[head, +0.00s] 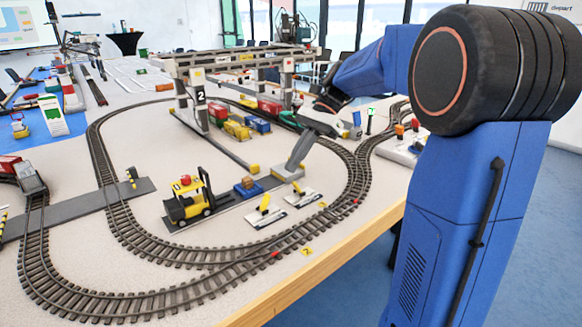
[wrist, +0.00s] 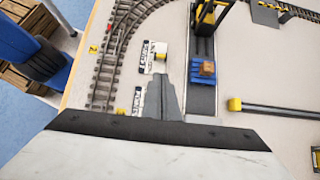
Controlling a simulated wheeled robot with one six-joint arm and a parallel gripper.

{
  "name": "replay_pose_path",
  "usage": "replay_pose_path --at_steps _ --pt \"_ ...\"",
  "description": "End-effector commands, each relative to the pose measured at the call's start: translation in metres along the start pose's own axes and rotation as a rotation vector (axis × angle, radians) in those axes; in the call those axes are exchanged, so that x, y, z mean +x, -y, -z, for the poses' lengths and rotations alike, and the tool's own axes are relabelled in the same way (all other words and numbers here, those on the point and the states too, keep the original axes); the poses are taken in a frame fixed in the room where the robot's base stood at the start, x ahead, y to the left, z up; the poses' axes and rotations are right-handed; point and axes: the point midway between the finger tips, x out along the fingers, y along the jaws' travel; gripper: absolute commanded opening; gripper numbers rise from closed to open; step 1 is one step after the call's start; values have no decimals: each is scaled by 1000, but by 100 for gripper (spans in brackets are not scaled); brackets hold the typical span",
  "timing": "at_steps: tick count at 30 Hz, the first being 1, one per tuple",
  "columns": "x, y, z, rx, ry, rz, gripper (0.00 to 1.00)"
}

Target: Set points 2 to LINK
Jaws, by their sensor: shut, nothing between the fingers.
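Two white lever plates with lettering too small to read lie on the table between the loop of track and a grey strip. The nearer plate (head: 270,217) carries a yellow-handled lever (head: 264,204); the farther plate (head: 303,198) carries another. Both plates show in the wrist view, the first (wrist: 147,68) clear and the second (wrist: 137,97) partly cut off by my gripper. A yellow tag marked 2 (head: 307,251) sits by the outer track and also shows in the wrist view (wrist: 93,49). My gripper (head: 291,168) is shut and empty, pointing down beside the farther plate.
A yellow forklift (head: 190,202) and a blue pallet with a brown box (head: 248,187) stand on the grey strip. A gantry crane (head: 220,62), also marked 2, stands behind. Tracks (head: 345,188) curve along the right, near the wooden table edge (head: 320,268).

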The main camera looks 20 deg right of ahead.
Motion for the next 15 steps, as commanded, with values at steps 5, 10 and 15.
replay_pose_path --at_steps 5,10,15 --pt "31 0 -1 -1 1 -2 0" --pt "57 -1 0 0 0 -1 0" --pt "75 0 0 0 0 0 0"
